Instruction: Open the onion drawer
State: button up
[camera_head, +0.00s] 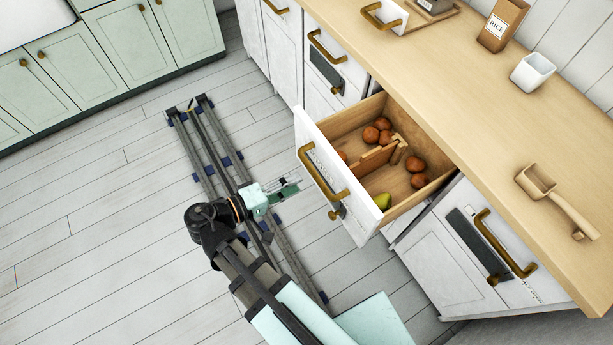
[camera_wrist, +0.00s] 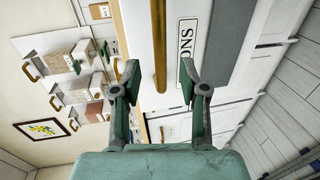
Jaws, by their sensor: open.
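The onion drawer (camera_head: 363,225) stands pulled out from the counter in the head view. It has a white front with a long brass handle (camera_head: 322,176). Inside are several onions (camera_head: 417,180), a green pear-like item (camera_head: 382,201) and a wooden divider (camera_head: 378,158). My gripper (camera_head: 292,186) is just left of the drawer front, apart from the handle. In the wrist view, my gripper (camera_wrist: 160,85) is open and empty, with the brass handle (camera_wrist: 159,45) and a label ending in "ONS" (camera_wrist: 187,50) beyond its fingers.
The wooden countertop (camera_head: 470,130) holds a rice bag (camera_head: 502,22), a white cup (camera_head: 532,72) and a wooden scoop (camera_head: 555,200). Neighbouring closed drawers have brass handles (camera_head: 505,245). My rail lies on the floor. The floor (camera_head: 90,220) to the left is clear.

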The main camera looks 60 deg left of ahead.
jog(key=shift+v, duration=2.35)
jog(key=w+d+f+g+h+b, duration=0.15)
jog(key=w+d+f, duration=0.25)
jog(key=f, duration=0.7)
jog(key=w+d+f+m+g+h+b, duration=0.1)
jog(key=w+d+f+g+h, duration=0.3)
jog(key=f, duration=0.8)
jog(key=w+d+f+g+h+b, duration=0.15)
jog(key=w+d+f, duration=0.35)
jog(key=f, duration=0.6)
jog(key=w+d+f+m+g+h, duration=0.1)
jog(key=w+d+f+m+g, duration=0.4)
jog(key=d, duration=0.6)
jog(key=d+f+m+g+h, duration=0.2)
jog(key=d+f+g, duration=0.2)
jog(key=d+f, duration=0.45)
jog(key=d+r+m+g+y+p, duration=0.2)
jog(key=d+r+m+g+y, duration=0.1)
jog(key=d, duration=0.6)
jog(key=s+d+r+m+g+y+p, duration=0.1)
jog(key=d+r+m+y, duration=0.4)
jog(key=d, duration=0.5)
jog(key=shift+d+r+m+g+y+p, duration=0.35)
jog(key=shift+r+m+g+p, duration=0.2)
jog(key=shift+m+g, duration=0.8)
